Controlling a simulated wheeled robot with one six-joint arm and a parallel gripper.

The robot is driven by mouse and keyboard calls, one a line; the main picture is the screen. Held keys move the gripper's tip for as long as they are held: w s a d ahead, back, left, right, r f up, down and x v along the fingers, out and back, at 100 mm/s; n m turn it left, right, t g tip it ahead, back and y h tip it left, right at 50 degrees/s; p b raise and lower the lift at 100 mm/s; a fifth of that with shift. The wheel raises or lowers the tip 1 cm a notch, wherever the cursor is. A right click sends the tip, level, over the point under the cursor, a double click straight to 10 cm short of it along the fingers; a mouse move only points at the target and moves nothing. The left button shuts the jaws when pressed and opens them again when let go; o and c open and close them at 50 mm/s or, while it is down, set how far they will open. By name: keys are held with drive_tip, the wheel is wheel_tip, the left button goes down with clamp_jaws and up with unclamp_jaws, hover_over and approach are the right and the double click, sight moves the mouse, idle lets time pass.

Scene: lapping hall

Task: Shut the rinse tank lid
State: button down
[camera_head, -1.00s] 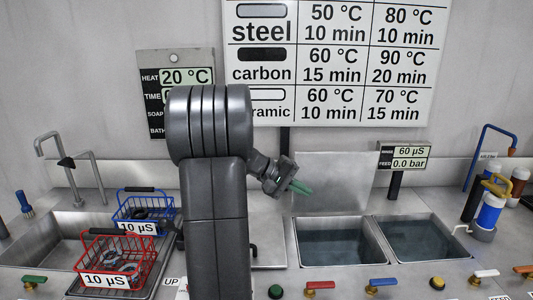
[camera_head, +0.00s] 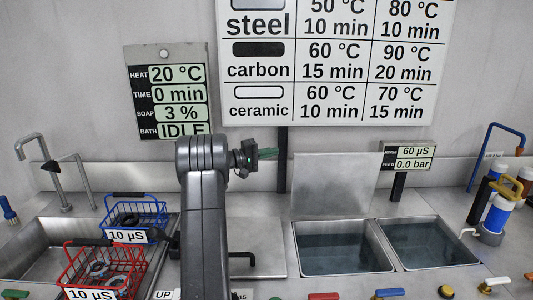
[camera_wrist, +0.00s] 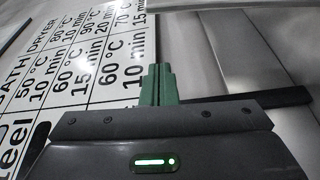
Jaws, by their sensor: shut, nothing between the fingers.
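The lid (camera_head: 335,184), a flat grey metal panel, stands raised and nearly upright behind the left of two water-filled tanks. That left tank (camera_head: 297,250) is open, with dark water showing. The right tank (camera_head: 466,240) also stands open, with no raised lid behind it. My gripper (camera_head: 272,153) is shut and empty, with green fingers pointing right. In the picture it appears just above and left of the lid's top left corner. In the wrist view my shut green fingers (camera_wrist: 157,75) point toward the wall chart, with nothing between them.
A red basket (camera_head: 104,270) and a blue basket (camera_head: 135,214) are by the sink at left. A small display on a post (camera_head: 408,156) stands right of the lid. Coloured valve handles line the front edge. A blue-and-white canister (camera_head: 497,218) stands at right.

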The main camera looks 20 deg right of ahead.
drive_tip(key=s+d+p, duration=0.2)
drive_tip(key=s+d, duration=0.1)
drive_tip(key=d, duration=0.2)
drive_tip(key=shift+s+f, duration=0.15)
drive_tip(key=shift+s, duration=0.15)
drive_tip(key=shift+s+f, duration=0.15)
idle(0.4)
